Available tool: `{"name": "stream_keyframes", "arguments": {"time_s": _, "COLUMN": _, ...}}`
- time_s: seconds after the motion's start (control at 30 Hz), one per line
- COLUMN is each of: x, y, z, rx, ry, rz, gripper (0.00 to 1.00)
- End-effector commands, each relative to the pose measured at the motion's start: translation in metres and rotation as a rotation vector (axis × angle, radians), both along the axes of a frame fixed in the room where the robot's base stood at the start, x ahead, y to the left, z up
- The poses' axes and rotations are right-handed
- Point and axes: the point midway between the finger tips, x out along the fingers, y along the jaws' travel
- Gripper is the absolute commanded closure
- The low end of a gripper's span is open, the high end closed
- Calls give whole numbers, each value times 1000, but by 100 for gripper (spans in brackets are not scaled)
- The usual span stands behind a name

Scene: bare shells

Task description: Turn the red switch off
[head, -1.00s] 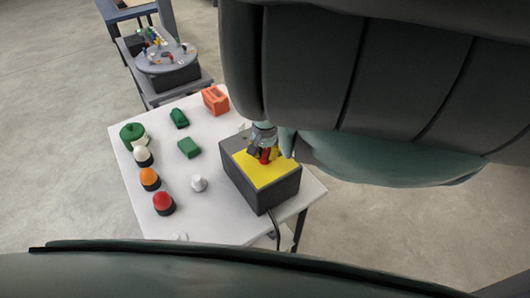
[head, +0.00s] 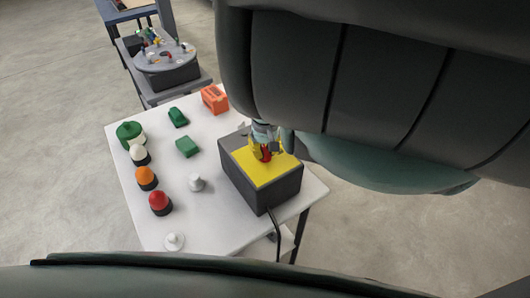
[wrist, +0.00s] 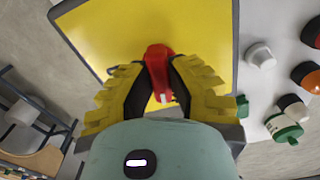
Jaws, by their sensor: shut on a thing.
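The red switch (wrist: 157,66) stands on the yellow top plate (wrist: 105,32) of a dark box. In the wrist view, my gripper (wrist: 158,72) has its yellow ribbed fingers on both sides of the red switch, closed on it. In the head view, my gripper (head: 265,153) is over the yellow plate of the dark box (head: 262,188), and the red switch (head: 266,153) shows only partly between the fingers. The fingers and arm hide part of the switch, and its on or off position cannot be told.
The box sits on a white table (head: 225,225). Red (head: 160,202), orange (head: 147,177) and white (head: 139,153) domed buttons line the left side. A green block (head: 188,147), an orange object (head: 214,99) and a white knob (head: 196,182) stand nearby. A cable hangs off the front.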

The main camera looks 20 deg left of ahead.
Motion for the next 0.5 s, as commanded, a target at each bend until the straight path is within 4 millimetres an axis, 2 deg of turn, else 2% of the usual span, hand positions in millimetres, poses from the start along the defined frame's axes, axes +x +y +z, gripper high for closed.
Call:
{"name": "stream_keyframes", "arguments": {"time_s": 0.2, "x": 1, "y": -1, "z": -2, "rx": 1, "ry": -2, "rz": 138, "gripper": 100}}
{"name": "stream_keyframes", "arguments": {"time_s": 0.5, "x": 0, "y": 0, "z": -1, "rx": 1, "ry": -2, "rz": 241, "gripper": 100}}
